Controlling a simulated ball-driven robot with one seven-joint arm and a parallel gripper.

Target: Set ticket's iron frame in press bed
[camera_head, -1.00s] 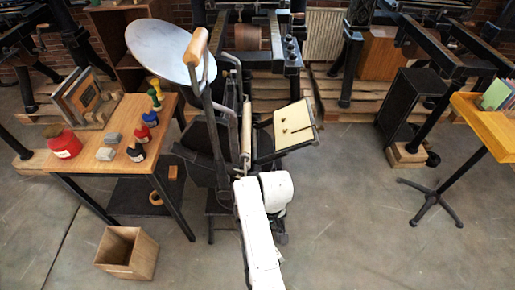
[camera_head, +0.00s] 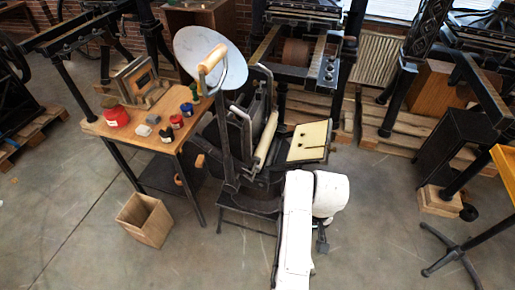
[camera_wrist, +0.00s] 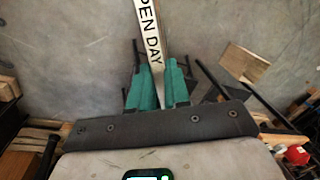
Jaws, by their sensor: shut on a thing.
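In the wrist view my gripper (camera_wrist: 157,88) has green fingers closed on a narrow thing with a pale face lettered "PEN DAY" (camera_wrist: 150,45). It runs up past the top edge, so its full shape is hidden and I cannot tell whether it is the iron frame. In the head view the hand press (camera_head: 228,130) stands at the centre, with a round grey disc (camera_head: 203,50), a wooden-gripped lever and a pale roller. A cream board (camera_head: 309,140) with small dark pins sits at its right. The bed's inside is mostly hidden. My gripper is not visible in the head view.
A yellow-topped stand (camera_head: 504,160) is at right.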

